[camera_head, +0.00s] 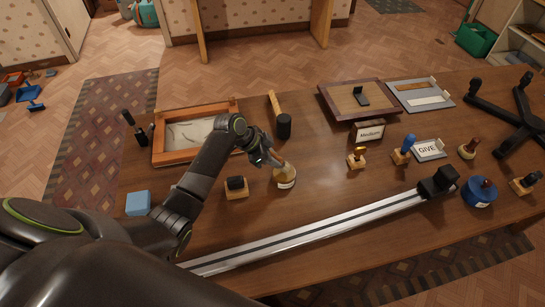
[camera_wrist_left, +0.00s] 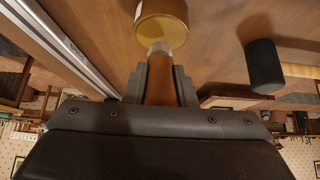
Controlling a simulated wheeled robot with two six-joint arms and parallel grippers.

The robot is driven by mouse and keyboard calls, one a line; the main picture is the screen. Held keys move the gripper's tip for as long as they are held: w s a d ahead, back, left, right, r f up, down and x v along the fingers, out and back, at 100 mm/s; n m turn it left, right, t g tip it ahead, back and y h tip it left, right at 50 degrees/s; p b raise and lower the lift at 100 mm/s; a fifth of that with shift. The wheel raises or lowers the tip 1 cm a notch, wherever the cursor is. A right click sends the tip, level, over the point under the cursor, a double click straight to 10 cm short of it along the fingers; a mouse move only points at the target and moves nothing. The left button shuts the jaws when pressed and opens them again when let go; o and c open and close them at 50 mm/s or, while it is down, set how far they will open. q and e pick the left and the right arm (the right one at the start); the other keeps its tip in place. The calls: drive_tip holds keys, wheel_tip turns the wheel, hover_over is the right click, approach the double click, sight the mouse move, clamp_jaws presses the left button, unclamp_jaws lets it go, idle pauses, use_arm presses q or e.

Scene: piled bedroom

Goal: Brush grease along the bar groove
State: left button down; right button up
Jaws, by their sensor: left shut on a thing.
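My left gripper (camera_head: 270,160) is shut on the brown wooden handle of a brush (camera_wrist_left: 160,82). The brush points away from my wrist, and its pale ferrule meets a small round pot (camera_wrist_left: 163,18) with a yellowish face, which I take to be the grease. Its bristles are hidden. In the head view this pot (camera_head: 285,178) stands on the table just beyond the fingertips. The long silver bar (camera_head: 320,224), with lengthwise groove lines, lies across the table in front of it, apart from the brush. It also shows in the left wrist view (camera_wrist_left: 62,42). My right gripper is not in view.
A black-headed mallet (camera_head: 284,125) lies behind the pot, and a stamp-like block (camera_head: 236,187) stands to its left. A black block (camera_head: 438,182) sits at the bar's right end. A wooden-framed tray (camera_head: 190,153) is at the left. Several stamps stand at the right.

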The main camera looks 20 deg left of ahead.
sight(273, 152)
use_arm(q)
drive_tip(key=shift+f, duration=0.1)
drive_tip(key=shift+f+b, duration=0.35)
drive_tip(key=shift+f, duration=0.1)
idle(0.5)
idle(1.1)
wheel_tip(273, 152, up, 7)
drive_tip(key=p, duration=0.7)
idle(0.4)
idle(0.3)
